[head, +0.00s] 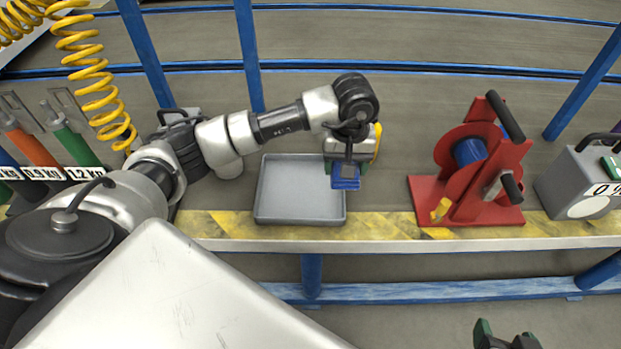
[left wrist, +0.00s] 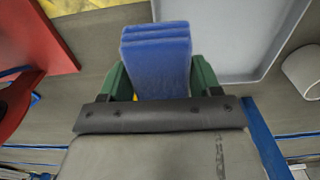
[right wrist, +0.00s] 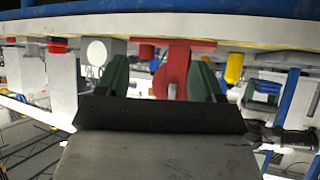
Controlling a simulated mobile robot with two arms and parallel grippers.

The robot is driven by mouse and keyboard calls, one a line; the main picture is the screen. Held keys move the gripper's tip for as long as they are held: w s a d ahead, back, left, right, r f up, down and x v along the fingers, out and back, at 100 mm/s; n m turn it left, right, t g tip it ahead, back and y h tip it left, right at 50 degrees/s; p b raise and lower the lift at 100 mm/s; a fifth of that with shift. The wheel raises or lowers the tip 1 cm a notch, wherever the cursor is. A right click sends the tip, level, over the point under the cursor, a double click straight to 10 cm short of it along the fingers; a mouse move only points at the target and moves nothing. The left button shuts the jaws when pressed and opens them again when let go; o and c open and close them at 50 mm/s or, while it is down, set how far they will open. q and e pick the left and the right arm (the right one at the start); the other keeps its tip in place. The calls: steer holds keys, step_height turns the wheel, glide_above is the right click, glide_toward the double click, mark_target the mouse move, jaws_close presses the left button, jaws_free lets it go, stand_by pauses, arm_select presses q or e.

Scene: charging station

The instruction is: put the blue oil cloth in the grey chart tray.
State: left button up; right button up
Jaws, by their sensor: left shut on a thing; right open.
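The blue oil cloth (head: 346,183) is a folded blue block held in my left gripper (head: 345,170), just off the right rim of the grey chart tray. In the left wrist view the cloth (left wrist: 157,60) sits between the two green fingers of my left gripper (left wrist: 160,80), which are shut on it. The grey chart tray (head: 298,202) lies empty on the bench, left of the cloth; it also shows in the left wrist view (left wrist: 225,30). My right gripper (head: 505,338) is open and empty, low in front of the bench; its fingers also show in the right wrist view (right wrist: 160,80).
A red reel stand (head: 470,170) with a blue drum stands on the bench to the right. A grey box (head: 585,180) is farther right. Yellow coiled hoses (head: 85,60) hang at the left, above several coloured-handled items. A blue rail runs behind the bench.

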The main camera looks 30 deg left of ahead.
arm_select(q)
glide_above(314, 191)
steer(key=d, duration=0.1)
step_height(314, 191, down, 3)
steer(key=shift+w+f+b, duration=0.15)
steer(key=shift+f+b, duration=0.05)
steer(key=shift+b, duration=0.15)
steer(key=shift+a+f, duration=0.3)
steer(key=shift+a, duration=0.2)
step_height(314, 191, down, 4)
steer(key=shift+r+b, duration=0.2)
steer(key=shift+b, duration=0.45)
steer(key=shift+f, duration=0.15)
arm_select(e)
steer(key=w+a+r+t+y, duration=0.2)
steer(key=w+r+t, duration=0.1)
steer(key=r+t, duration=0.3)
steer(key=shift+w+a+r, duration=0.2)
steer(key=shift+w, duration=0.1)
arm_select(q)
steer(key=shift+f, duration=0.15)
steer(key=o, duration=0.9)
steer(key=shift+c, duration=0.2)
arm_select(e)
steer(key=shift+w+a+r+t, duration=0.1)
steer(key=shift+r+t, duration=0.3)
